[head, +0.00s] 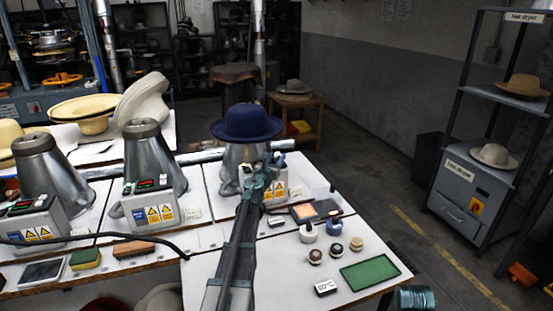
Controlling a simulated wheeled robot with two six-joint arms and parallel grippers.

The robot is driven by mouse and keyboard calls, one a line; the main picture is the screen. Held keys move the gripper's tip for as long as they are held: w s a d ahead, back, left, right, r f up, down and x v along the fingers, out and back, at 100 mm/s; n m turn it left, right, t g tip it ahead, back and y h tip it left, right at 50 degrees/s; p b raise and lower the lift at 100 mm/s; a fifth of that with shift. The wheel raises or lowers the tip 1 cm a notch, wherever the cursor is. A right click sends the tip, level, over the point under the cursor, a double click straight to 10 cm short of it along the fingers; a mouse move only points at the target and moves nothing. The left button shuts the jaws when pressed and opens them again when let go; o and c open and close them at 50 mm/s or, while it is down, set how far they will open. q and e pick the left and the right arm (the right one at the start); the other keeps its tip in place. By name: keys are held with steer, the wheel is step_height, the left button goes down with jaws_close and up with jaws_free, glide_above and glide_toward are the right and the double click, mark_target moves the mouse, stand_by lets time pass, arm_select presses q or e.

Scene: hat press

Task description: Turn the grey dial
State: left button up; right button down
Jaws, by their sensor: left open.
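My left gripper (270,163) is open, at the end of my dark arm that rises through the lower middle. It is in front of the control box (279,187) of the metal press stand (233,163) that carries a dark blue hat (246,122). The gripper and forearm cover much of that box, and I cannot make out a grey dial. I cannot tell whether the gripper touches the box.
Two bare metal cones (153,162) (50,180) with control boxes stand to the left. On the near white table (212,266) are a green mat (370,273), small round brushes and a blue-handled item (334,226). A hat dryer (470,185) stands at right; the floor between is clear.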

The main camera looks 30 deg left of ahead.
arm_select(q)
steer(key=v, duration=1.3)
steer(key=shift+s, duration=0.3)
steer(key=shift+d, duration=0.1)
steer(key=d+r+n+g+y+p, duration=0.2)
steer(key=d+n+y+p, duration=0.3)
steer(key=n, duration=0.7)
steer(key=s+d+f+n+g+h+p, duration=0.1)
steer(key=s+d+f+n+g, duration=0.2)
steer(key=d, duration=0.5)
steer(key=s+d+f+n+g+h+p, duration=0.1)
steer(key=s+d+f+n+g+h, duration=0.1)
steer(key=s+d+f+n+g, duration=0.2)
steer(key=s+d+f+n+g+h+p, duration=0.1)
steer(key=s+d+f+n+g, duration=0.3)
steer(key=d, duration=0.9)
steer(key=shift+s+f+n+h, duration=0.35)
steer(key=shift+s+f+n, duration=0.15)
steer(key=shift+n, duration=0.6)
steer(key=shift+s+f+n+h, duration=0.35)
steer(key=shift+s+f+n, duration=0.2)
steer(key=shift+n, duration=0.55)
steer(key=s+d+n+g+h+p, duration=0.1)
steer(key=s+d+g, duration=0.3)
steer(key=s+d, duration=0.6)
steer(key=shift+s+f+n+g+h+p, duration=0.4)
steer(key=shift+s+f+n+h, duration=0.15)
steer(key=shift+s+n, duration=0.2)
